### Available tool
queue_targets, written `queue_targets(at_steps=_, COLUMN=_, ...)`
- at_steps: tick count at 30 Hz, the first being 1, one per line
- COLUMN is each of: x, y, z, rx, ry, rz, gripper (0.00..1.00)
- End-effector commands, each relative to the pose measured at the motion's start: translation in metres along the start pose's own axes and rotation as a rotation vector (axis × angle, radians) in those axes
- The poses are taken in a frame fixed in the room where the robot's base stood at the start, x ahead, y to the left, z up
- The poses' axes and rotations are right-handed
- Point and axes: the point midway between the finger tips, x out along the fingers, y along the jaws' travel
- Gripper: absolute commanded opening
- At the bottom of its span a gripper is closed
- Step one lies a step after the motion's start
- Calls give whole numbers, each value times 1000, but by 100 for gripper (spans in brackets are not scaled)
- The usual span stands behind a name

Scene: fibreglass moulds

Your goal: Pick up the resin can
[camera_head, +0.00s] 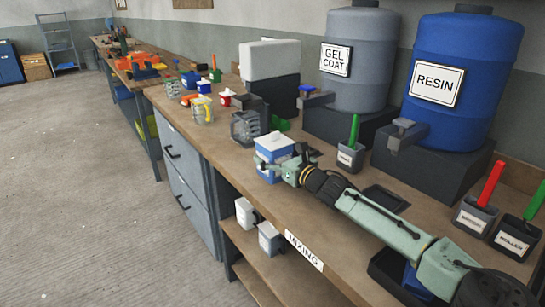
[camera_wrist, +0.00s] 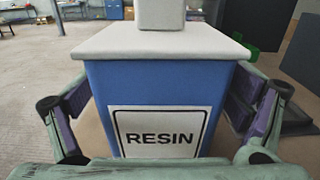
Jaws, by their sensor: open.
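The resin can is a blue square can (camera_head: 269,165) with a white lid, standing on the wooden bench in the head view. In the wrist view the can (camera_wrist: 160,85) fills the middle, upright, with a white label reading RESIN facing the camera and a white cap on its lid. My gripper (camera_head: 284,170) reaches it from the right in the head view. In the wrist view my gripper (camera_wrist: 160,120) is open, with one finger on each side of the can. Whether the finger pads touch its sides cannot be told.
A blue resin drum (camera_head: 460,75) and a grey gel coat drum (camera_head: 362,65) stand on dark stands at the back. A small holder with a green-handled tool (camera_head: 350,157) is to the right.

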Motion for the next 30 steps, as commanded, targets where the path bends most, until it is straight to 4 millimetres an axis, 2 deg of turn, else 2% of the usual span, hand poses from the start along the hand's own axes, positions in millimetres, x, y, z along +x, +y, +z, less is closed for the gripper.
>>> queue_targets(at_steps=3, x=9, y=0, z=0, rx=1, ry=0, rz=-1, gripper=93)
queue_targets(at_steps=10, x=10, y=0, z=-1, rx=0, ry=0, rz=0, gripper=93)
queue_targets(at_steps=30, x=9, y=0, z=0, rx=0, ry=0, rz=0, gripper=49)
